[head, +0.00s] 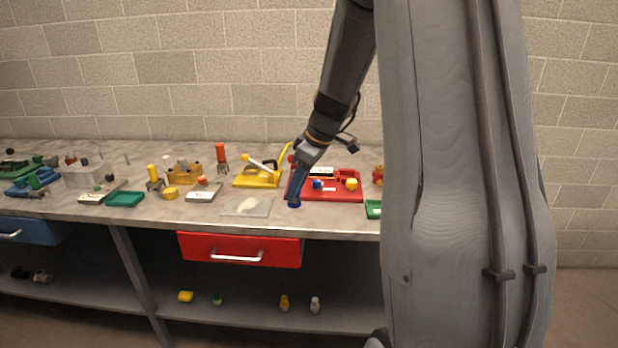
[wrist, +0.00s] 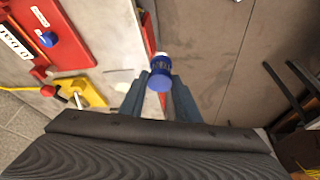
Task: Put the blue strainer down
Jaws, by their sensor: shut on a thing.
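The blue strainer (wrist: 160,80) is a small blue round piece with a white part at its far end. My gripper (wrist: 158,92) is shut on it, with a fingertip on either side. In the head view the strainer (head: 294,205) shows as a small blue shape at the tip of my gripper (head: 295,198), close to the front edge of the worktop (head: 325,219). Whether it touches the worktop cannot be told.
A red tray (head: 335,198) with small parts lies just right of my gripper. A pale flat plate (head: 262,209) lies to the left, and a yellow tool stand (head: 257,180) behind it. A red drawer (head: 240,249) is below the front edge.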

